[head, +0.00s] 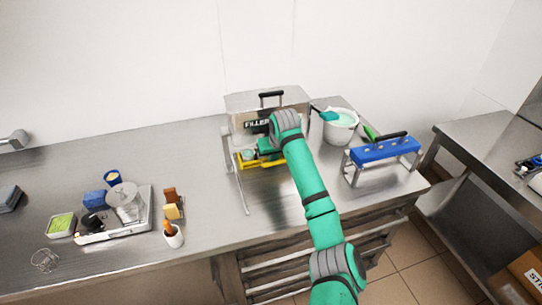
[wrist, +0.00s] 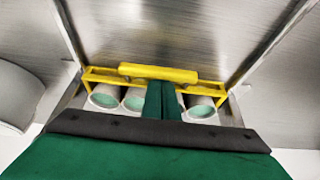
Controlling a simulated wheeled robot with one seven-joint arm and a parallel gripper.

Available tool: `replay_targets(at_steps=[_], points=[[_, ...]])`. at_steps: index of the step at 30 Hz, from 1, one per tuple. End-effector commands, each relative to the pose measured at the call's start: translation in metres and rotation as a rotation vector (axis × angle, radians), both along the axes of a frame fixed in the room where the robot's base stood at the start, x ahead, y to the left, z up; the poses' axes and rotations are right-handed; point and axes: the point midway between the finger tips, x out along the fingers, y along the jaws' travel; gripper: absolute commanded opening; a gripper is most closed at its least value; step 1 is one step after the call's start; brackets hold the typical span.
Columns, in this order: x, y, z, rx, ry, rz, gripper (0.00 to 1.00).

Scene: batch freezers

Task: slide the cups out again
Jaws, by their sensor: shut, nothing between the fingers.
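The cups (wrist: 201,107) are pale with green contents and sit in a row in a yellow carrier (wrist: 158,73) with a raised yellow bar. In the head view the yellow carrier (head: 262,165) is at the front of the steel filler box (head: 266,103), on the counter. My gripper (wrist: 162,84) is shut, with nothing between its fingers. Its fingertips are at the carrier's bar, between cups; I cannot tell whether they touch it. The fingers hide the middle of the row. In the head view my arm hides part of the carrier and filler.
A white tub (head: 341,127) with pale green contents stands right of the filler. A blue-topped stand (head: 385,150) is further right. A scale (head: 117,212), a small cup of tools (head: 172,237) and a green box (head: 61,224) are on the left. The counter before the carrier is clear.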

Motion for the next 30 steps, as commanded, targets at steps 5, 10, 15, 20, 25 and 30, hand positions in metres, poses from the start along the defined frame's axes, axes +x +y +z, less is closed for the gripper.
replay_targets(at_steps=[5,10,15,20,25,30], points=[[0.000,0.000,0.000,0.000,0.000,0.000,0.00],[0.000,-0.001,0.000,0.000,0.000,-0.001,0.00],[0.000,-0.001,0.000,0.000,0.000,-0.001,0.00],[-0.003,-0.002,0.000,0.000,0.000,-0.001,0.00],[-0.010,-0.004,-0.001,0.000,0.001,0.000,0.00],[-0.017,-0.003,-0.001,0.001,0.001,0.003,0.00]])
